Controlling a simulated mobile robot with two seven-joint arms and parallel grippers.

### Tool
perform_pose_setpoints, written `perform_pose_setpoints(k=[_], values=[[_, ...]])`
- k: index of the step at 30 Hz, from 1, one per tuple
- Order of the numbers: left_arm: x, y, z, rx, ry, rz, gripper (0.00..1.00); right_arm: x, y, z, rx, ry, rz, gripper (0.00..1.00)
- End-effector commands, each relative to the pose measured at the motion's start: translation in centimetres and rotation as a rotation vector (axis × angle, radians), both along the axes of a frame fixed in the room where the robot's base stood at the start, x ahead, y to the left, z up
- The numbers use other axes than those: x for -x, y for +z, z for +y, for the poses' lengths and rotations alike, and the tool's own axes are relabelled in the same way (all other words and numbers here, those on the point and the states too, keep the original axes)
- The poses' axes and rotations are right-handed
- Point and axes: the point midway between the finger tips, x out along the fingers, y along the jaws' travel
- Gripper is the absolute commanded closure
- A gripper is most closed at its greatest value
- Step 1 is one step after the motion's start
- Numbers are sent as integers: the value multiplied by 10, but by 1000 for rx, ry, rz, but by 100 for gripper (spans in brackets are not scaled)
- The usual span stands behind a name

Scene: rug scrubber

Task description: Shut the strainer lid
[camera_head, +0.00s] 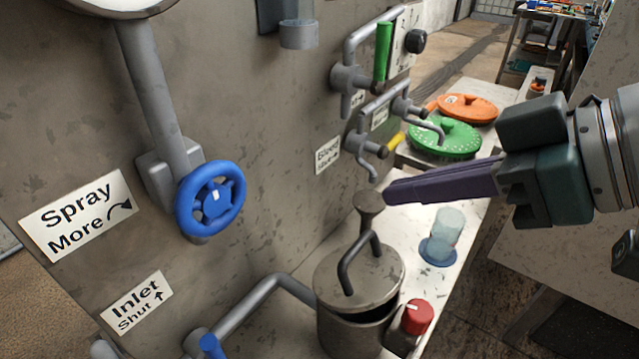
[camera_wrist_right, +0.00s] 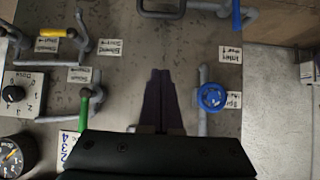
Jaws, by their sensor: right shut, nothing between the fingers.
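The strainer (camera_head: 345,335) is a grey metal pot at the bottom of the head view, beside the panel. Its round lid (camera_head: 330,275) has a bent bar handle (camera_head: 347,262) ending in a flared knob (camera_head: 369,203). A dark gap shows under the lid's front edge, so the lid looks partly raised and tilted. My right gripper (camera_head: 390,190) comes in from the right, its purple fingers shut and empty. In the picture its tips are beside the knob; I cannot tell if they touch. The right wrist view shows the shut fingers (camera_wrist_right: 160,75) before the panel. My left gripper is out of view.
A blue handwheel (camera_head: 210,202) sits on the panel at left. A red knob (camera_head: 417,317) and a clear cup (camera_head: 447,228) stand right of the strainer. Green (camera_head: 445,138) and orange (camera_head: 468,107) discs lie farther back. Pipes and valves (camera_head: 370,148) stick out above.

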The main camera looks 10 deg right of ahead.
Motion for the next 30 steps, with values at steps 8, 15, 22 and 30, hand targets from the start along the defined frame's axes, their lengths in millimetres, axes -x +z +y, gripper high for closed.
perform_pose_setpoints(k=[8,15,22,30], values=[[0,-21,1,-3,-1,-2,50,-11,-19,-1,-16,-2,-13,100],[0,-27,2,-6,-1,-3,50,-39,-44,22,-18,-1,-14,100],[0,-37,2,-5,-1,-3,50,-70,-74,46,-14,0,-12,100],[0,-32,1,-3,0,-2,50,-46,-93,28,-10,1,-10,100]])
